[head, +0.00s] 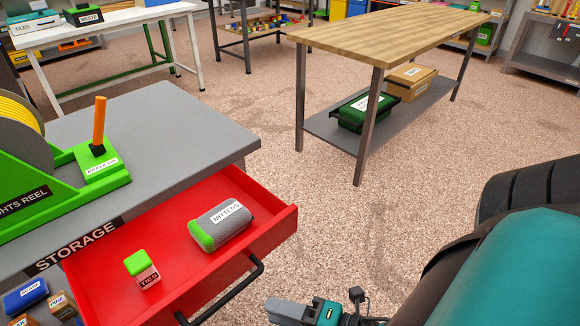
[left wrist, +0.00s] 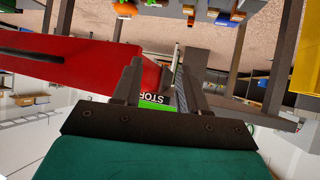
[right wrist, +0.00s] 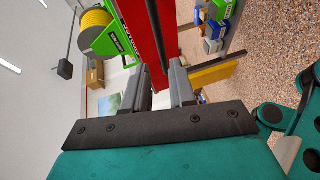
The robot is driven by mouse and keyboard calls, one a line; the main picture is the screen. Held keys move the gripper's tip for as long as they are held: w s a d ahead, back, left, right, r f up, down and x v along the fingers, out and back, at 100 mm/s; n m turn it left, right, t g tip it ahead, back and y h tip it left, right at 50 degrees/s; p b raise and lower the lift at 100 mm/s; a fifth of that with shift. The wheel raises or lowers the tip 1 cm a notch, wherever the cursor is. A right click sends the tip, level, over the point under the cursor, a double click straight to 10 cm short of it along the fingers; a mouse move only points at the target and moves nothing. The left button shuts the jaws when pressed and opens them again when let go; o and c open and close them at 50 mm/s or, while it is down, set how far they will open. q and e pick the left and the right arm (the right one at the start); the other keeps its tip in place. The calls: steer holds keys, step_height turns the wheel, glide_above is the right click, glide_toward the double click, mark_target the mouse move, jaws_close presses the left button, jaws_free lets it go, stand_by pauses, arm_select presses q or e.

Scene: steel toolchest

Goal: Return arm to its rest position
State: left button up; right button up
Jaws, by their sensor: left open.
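My right gripper (head: 310,312) is at the bottom edge of the head view, in front of the open red drawer and apart from its handle. In the right wrist view its two fingers (right wrist: 163,78) stand apart with nothing between them. My left gripper is outside the head view. In the left wrist view its fingers (left wrist: 157,75) are spread and empty, with part of the storage sign seen beyond them. The red drawer (head: 272,232) is pulled out and holds a grey and green mittens roll (head: 222,226) and a small green-topped box (head: 142,268).
The grey chest top (head: 185,130) carries a green reel stand (head: 62,190) and an orange rod in a green base. A black drawer handle (head: 235,290) juts out at the front. A wooden-topped table (head: 390,35) stands behind. The floor between is clear.

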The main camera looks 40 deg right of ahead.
steer(key=shift+v, duration=0.75)
arm_select(q)
steer(key=shift+a, duration=0.15)
step_height(320, 180, up, 7)
steer(key=s+a+p, duration=0.1)
steer(key=a+p, duration=0.1)
steer(key=p, duration=0.9)
steer(key=shift+s+a+r+y, duration=0.15)
steer(key=shift+s+a+y, duration=0.1)
steer(key=shift+a+y, duration=0.15)
arm_select(e)
steer(key=w+a+r+m+g+h, duration=0.1)
steer(key=w+r+m+h, duration=0.1)
steer(key=m, duration=0.7)
steer(key=w+a+r+m+g+h, duration=0.1)
steer(key=w+r+m+g+h, duration=0.1)
steer(key=m, duration=0.8)
steer(key=w+r, duration=0.1)
steer(key=w, duration=0.1)
steer(key=shift+w+g, duration=0.25)
steer(key=shift+g, duration=0.05)
arm_select(q)
steer(key=shift+d, duration=0.1)
arm_select(e)
steer(key=shift+r+h, duration=0.15)
steer(key=shift+h, duration=0.15)
